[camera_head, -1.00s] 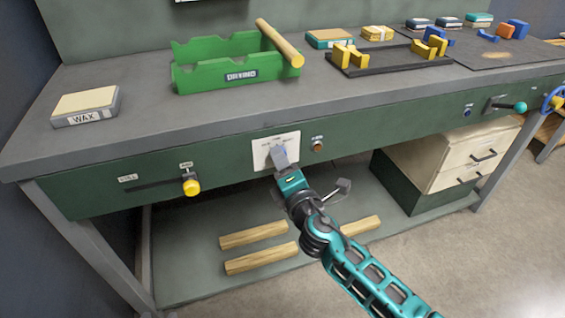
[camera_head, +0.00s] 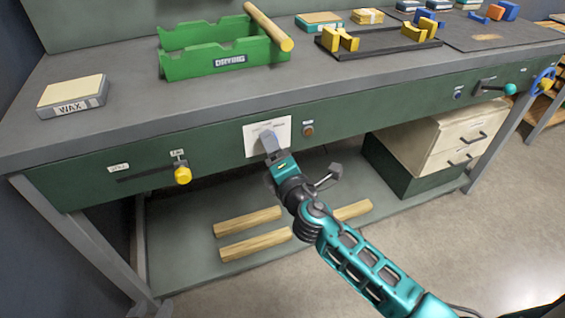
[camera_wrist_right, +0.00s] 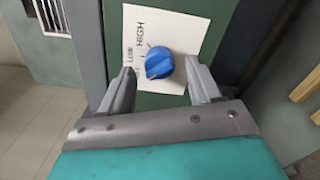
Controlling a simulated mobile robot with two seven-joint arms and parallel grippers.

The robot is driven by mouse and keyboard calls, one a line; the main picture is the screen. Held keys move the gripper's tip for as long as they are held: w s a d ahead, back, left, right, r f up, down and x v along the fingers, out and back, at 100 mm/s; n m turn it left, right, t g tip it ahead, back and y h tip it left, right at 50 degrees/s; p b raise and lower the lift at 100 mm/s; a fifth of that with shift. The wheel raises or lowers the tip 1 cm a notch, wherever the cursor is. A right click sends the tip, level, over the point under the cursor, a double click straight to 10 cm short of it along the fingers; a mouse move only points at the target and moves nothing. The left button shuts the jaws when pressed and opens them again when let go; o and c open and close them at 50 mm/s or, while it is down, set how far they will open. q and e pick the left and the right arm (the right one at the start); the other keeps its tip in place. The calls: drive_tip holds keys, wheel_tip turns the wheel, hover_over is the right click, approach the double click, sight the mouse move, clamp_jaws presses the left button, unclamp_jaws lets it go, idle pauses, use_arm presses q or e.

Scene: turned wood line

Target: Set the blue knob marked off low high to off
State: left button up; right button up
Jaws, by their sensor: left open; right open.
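The blue knob (camera_wrist_right: 159,63) sits on a white plate (camera_wrist_right: 137,22) with the words LOW and HIGH readable; I do not see an OFF label. I cannot tell for certain which mark the knob points at. My right gripper (camera_wrist_right: 160,76) is open, with one finger on each side of the knob in the wrist view and gaps showing on both sides. In the head view the right gripper (camera_head: 268,140) is in front of the white plate (camera_head: 281,128) on the green bench front and hides the knob. My left gripper is not in view.
A yellow knob (camera_head: 183,175) on a slot is left of the plate, and a small brown button (camera_head: 308,130) is close right. On the benchtop stand a WAX block (camera_head: 72,95) and a green DRYING tray (camera_head: 200,65). Wood strips (camera_head: 255,243) lie on the shelf below.

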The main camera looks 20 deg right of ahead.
use_arm(q)
drive_tip(key=shift+d+f+b, duration=0.15)
drive_tip(key=shift+f+b, duration=0.3)
drive_tip(key=shift+b, duration=0.05)
use_arm(e)
drive_tip(key=s, duration=1.2)
drive_tip(key=shift+s+d, duration=0.2)
drive_tip(key=shift+s, duration=0.1)
drive_tip(key=s+a+f+m+g+y, duration=0.15)
drive_tip(key=s+f+m+g, duration=0.65)
drive_tip(key=f+m, duration=0.85)
use_arm(q)
drive_tip(key=s+a+r+y+p, duration=0.1)
drive_tip(key=a+r+p, duration=0.2)
drive_tip(key=r+p, duration=0.6)
drive_tip(key=p, duration=0.4)
drive_tip(key=shift+s, duration=0.25)
use_arm(e)
drive_tip(key=s+d+r+m, duration=0.2)
drive_tip(key=d+r+m, duration=0.1)
drive_tip(key=r, duration=0.9)
drive_tip(key=shift+r+t, duration=0.35)
drive_tip(key=shift+t, duration=0.05)
use_arm(q)
drive_tip(key=shift+s, duration=0.1)
use_arm(e)
drive_tip(key=shift+s, duration=0.1)
